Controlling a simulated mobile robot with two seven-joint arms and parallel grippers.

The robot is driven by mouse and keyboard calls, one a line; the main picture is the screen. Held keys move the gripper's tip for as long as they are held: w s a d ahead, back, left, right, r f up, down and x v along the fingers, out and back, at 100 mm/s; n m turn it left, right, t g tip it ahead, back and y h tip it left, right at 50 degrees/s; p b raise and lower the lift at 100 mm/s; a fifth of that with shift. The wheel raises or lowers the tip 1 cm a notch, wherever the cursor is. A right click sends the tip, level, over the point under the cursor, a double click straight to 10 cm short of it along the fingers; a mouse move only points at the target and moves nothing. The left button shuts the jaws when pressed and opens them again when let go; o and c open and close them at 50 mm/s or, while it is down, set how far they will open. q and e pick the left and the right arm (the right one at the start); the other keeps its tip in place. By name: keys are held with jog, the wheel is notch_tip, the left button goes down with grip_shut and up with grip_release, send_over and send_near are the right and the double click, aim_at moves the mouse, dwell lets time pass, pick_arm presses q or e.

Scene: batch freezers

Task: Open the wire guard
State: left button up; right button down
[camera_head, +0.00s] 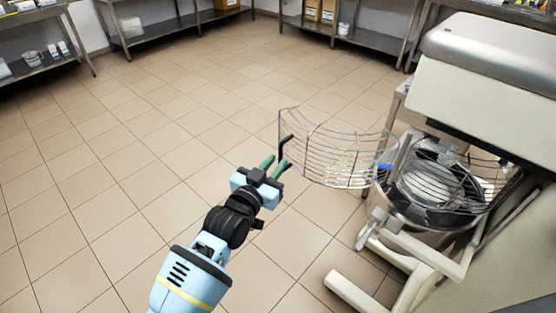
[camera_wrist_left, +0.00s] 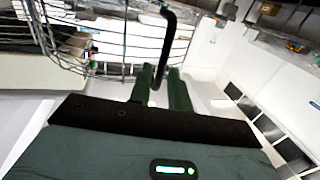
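The wire guard (camera_head: 340,150) is a curved metal grille. It is swung out to the left of the mixer bowl (camera_head: 405,212), over the open floor. A black hooked handle (camera_head: 287,144) sits at its free left end. My left gripper (camera_head: 273,166) is beside the lower end of this handle, its green fingers apart. In the left wrist view the handle (camera_wrist_left: 169,40) reaches down between the fingertips (camera_wrist_left: 160,76), with a gap to the right finger; I cannot tell whether it touches the left one. The grille (camera_wrist_left: 110,40) fills the upper left there. My right gripper is not in view.
The mixer (camera_head: 480,95) stands at the right, its pale head above the bowl and its base legs (camera_head: 400,290) reaching out over the floor. A rear grille (camera_head: 475,180) stays around the bowl. Metal shelves (camera_head: 180,28) line the back wall. The tiled floor (camera_head: 120,150) at left is clear.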

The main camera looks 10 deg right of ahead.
pick_arm(q)
jog(key=v, duration=0.6)
jog(key=shift+a, duration=0.15)
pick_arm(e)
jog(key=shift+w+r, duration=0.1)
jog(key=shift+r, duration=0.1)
